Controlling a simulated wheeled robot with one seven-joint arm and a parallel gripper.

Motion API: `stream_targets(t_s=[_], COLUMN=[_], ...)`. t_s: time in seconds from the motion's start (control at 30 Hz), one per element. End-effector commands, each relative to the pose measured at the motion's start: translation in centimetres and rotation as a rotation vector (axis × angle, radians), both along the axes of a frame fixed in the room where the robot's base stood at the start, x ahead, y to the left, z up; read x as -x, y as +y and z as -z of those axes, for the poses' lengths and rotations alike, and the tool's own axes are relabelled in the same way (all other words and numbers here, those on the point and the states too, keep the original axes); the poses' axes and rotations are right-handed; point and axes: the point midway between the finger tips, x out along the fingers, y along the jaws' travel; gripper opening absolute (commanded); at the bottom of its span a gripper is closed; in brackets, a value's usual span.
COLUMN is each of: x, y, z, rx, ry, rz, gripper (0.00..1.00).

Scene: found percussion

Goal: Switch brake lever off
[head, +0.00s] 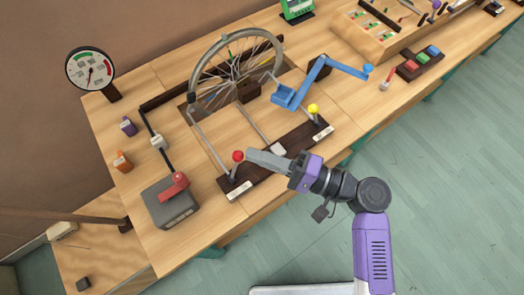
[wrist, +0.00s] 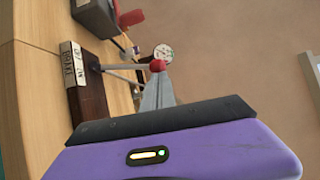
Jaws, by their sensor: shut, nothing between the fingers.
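The brake lever has a red ball knob (head: 238,156) on a thin rod rising from a dark wooden base (head: 264,172) at the bench's front edge. A white label (head: 238,191) lies at its foot; in the wrist view the label (wrist: 72,63) appears to read BRAKE. My gripper (head: 249,153) is shut and empty, its fingertips close to the right side of the red knob. In the wrist view the knob (wrist: 157,66) sits right at the fingertips (wrist: 158,86); I cannot tell whether they touch.
A yellow-knobbed lever (head: 313,109) stands at the right end of the same base. Behind are a spoked wheel (head: 235,68) and a blue crank (head: 345,68). A grey box with a red handle (head: 172,207) stands to the left. Open floor lies in front.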

Motion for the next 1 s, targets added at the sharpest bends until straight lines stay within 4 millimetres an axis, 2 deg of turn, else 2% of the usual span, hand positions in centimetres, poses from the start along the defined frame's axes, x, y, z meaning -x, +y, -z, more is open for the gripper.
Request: stream_targets(t_s=[0.03, 0.33, 0.7, 1.0], x=[0.3, 1.8, 3.5, 4.1], y=[0.3, 2.5, 5.1, 6.0], z=[-0.6, -1.9, -2.2, -2.0], rx=[0.022, 0.220, 0.441, 0.446], ry=[-0.016, -0.150, -0.299, -0.301], rz=[-0.002, -0.005, -0.004, -0.001], gripper=[0.00, 0.00, 0.00, 0.00])
